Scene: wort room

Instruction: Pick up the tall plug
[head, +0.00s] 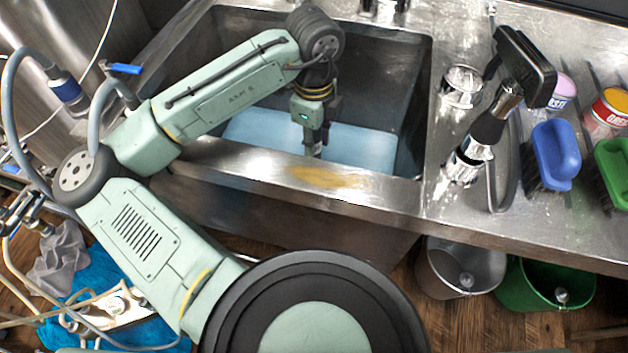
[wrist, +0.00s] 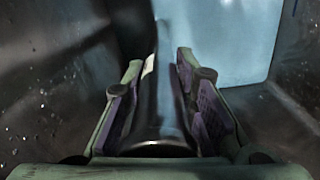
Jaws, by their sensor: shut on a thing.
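My gripper (head: 318,148) reaches down into the steel sink (head: 425,110), close to its front wall. In the wrist view, my gripper (wrist: 160,105) is shut on a dark, long, smooth upright tube, the tall plug (wrist: 168,100). The tube runs between the two finger pads and away from the camera. Its far end blends into the dark and pale blue background, so I cannot tell whether it touches the sink floor. In the head view the plug is mostly hidden by my gripper and the sink's front rim.
Pale blue water or surface (head: 365,146) covers the sink bottom. The front rim (head: 300,170) stands close to my arm. On the right counter are a black-handled sprayer (head: 490,125), a blue brush (head: 555,155), a green brush (head: 612,170) and tins. Buckets (head: 460,268) stand below.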

